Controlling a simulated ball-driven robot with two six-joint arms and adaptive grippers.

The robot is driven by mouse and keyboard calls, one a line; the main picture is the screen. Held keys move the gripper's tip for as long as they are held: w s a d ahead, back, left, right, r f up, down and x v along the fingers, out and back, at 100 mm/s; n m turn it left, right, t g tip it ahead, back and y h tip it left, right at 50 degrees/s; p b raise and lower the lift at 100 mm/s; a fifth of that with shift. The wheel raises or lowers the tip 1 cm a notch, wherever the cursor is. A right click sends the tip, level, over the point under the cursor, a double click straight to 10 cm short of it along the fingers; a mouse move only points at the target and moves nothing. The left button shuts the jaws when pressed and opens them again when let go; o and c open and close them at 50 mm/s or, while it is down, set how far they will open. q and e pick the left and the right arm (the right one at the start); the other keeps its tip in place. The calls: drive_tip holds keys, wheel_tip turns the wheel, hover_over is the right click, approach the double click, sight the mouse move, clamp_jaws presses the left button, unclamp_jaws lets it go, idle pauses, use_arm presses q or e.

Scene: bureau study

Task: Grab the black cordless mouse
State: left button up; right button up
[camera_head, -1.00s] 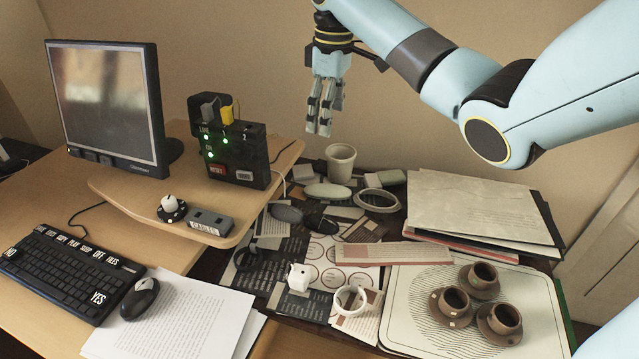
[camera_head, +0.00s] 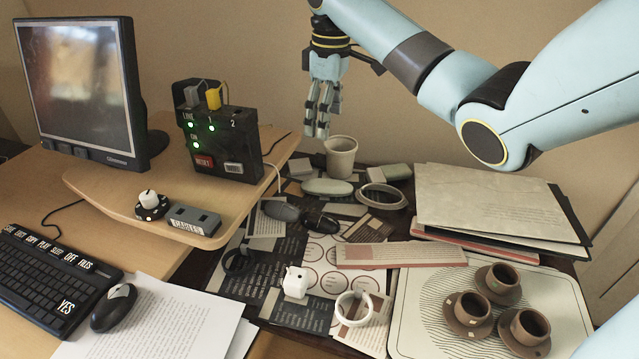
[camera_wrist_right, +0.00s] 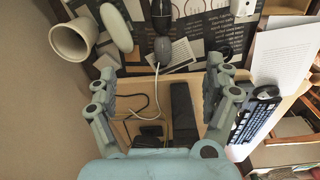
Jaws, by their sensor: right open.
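A small black mouse (camera_head: 320,221) lies on the dark printed papers in the middle, with no cord visible. A dark grey mouse (camera_head: 280,210) lies just left of it, near a white cable. A black-and-grey mouse (camera_head: 113,307) rests beside the keyboard, also with no cord visible. My right gripper (camera_head: 318,132) hangs in the air, above and behind the papers, empty. In the right wrist view its open fingers (camera_wrist_right: 160,88) are spread wide; the black mouse (camera_wrist_right: 160,12) and the grey mouse (camera_wrist_right: 162,48) show beyond them. My left gripper is not in view.
A beige cup (camera_head: 341,158) stands close below my right gripper. A black switch box (camera_head: 222,146) and a monitor (camera_head: 80,90) stand on the left. A tray (camera_head: 420,310) with several brown cups and a paper stack (camera_head: 490,200) lie on the right.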

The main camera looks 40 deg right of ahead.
drive_tip(key=b, duration=1.4)
hover_over(328, 218)
wheel_tip(328, 218, down, 17)
drive_tip(key=f, duration=0.3)
drive_tip(key=f+b, duration=0.1)
drive_tip(key=f, duration=0.1)
drive_tip(key=shift+a+f, duration=0.25)
drive_tip(key=shift+f, duration=0.1)
wheel_tip(328, 218, down, 5)
drive_tip(key=shift+d+f+b, duration=0.15)
drive_tip(key=shift+f+b, duration=0.05)
drive_tip(key=shift+b, duration=0.85)
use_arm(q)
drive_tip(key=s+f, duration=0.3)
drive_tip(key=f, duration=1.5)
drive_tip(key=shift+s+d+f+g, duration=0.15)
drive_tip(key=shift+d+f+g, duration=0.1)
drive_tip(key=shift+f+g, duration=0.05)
use_arm(e)
drive_tip(key=shift+r, duration=0.1)
drive_tip(key=c, duration=1.3)
